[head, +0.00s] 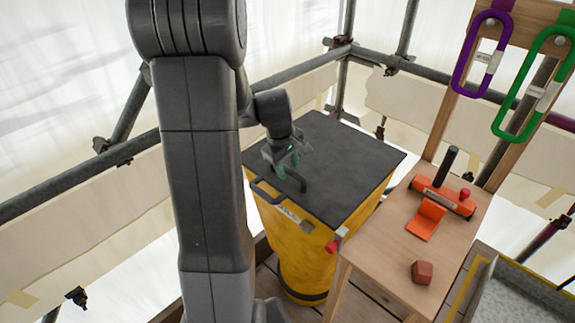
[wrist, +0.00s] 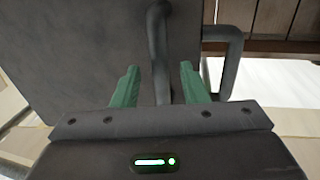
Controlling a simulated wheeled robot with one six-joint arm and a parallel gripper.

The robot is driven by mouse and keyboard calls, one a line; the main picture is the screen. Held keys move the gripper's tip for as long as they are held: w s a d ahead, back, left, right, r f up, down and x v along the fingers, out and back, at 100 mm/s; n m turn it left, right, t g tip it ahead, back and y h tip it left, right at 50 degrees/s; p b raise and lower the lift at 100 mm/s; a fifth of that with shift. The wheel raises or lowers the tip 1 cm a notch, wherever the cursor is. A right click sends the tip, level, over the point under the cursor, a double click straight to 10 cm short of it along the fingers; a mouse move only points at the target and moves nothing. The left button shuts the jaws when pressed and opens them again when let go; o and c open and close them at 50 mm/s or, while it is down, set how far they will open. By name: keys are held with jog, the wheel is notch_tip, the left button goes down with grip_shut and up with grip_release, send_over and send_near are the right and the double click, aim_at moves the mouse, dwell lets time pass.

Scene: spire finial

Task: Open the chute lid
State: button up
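The chute is a yellow bin (head: 296,240) with a flat dark grey lid (head: 340,150), which lies shut on top. A dark bar handle (head: 292,184) stands on the lid near its front left edge. My gripper (head: 287,163) is over that part of the lid, pointing down at the handle. In the wrist view my gripper (wrist: 158,68) has its two green fingers apart, with the lid handle (wrist: 158,35) running between them. A gap shows on each side of the bar. The lid surface (wrist: 80,50) fills the upper left there.
A second dark handle (head: 268,196) sticks out from the bin's upper side; it also shows in the wrist view (wrist: 235,60). A wooden bench (head: 375,250) stands close right, with an orange tool (head: 442,197) and a red-brown block (head: 422,272). Purple (head: 463,75) and green (head: 506,120) carabiners hang behind.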

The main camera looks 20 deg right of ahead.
grip_shut()
jog(key=shift+r, duration=0.15)
